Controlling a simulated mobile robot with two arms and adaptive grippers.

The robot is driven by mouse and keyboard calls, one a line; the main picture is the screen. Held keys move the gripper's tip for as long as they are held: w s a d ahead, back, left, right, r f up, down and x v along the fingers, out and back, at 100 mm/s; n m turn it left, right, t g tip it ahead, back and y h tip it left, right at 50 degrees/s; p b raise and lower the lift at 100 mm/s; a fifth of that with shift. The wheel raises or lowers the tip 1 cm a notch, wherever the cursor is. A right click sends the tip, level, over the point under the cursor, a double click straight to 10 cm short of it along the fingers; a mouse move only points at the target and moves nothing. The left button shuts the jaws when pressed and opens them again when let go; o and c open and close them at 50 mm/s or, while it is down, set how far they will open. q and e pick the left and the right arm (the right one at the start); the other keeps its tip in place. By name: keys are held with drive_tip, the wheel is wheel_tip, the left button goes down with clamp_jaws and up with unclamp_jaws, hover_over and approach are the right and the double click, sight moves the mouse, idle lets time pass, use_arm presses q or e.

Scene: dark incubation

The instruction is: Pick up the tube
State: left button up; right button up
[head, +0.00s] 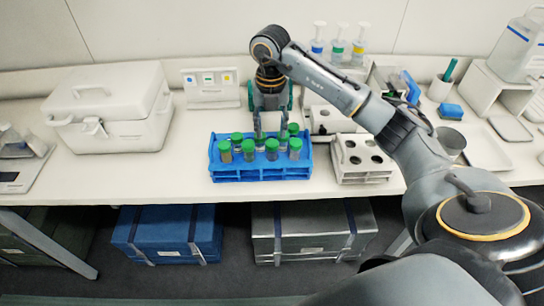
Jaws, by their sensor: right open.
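Several tubes with green caps, such as this tube (271,150), stand upright in a blue rack (262,172) near the front edge of the bench. My right gripper (270,122) is open and points down over the back row of the rack. Its fingers are close to the back tubes and partly hide that row. I cannot tell whether a finger touches a tube. My left gripper is not in view.
A white rack with round holes (361,158) stands just right of the blue rack. A white lidded box (112,108) is at the left. Pump bottles (337,46) stand behind my right arm. The bench between box and blue rack is clear.

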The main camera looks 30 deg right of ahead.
sight(272, 143)
drive_tip(key=shift+f, duration=0.6)
drive_tip(key=shift+s+f+p, duration=0.1)
drive_tip(key=shift+f+p, duration=0.15)
drive_tip(key=shift+p, duration=0.15)
wheel_tip(272, 143, down, 4)
drive_tip(key=shift+d+r+p, duration=0.1)
drive_tip(key=shift+r+p, duration=0.05)
drive_tip(key=shift+p, duration=0.85)
drive_tip(key=shift+f, duration=0.55)
clamp_jaws()
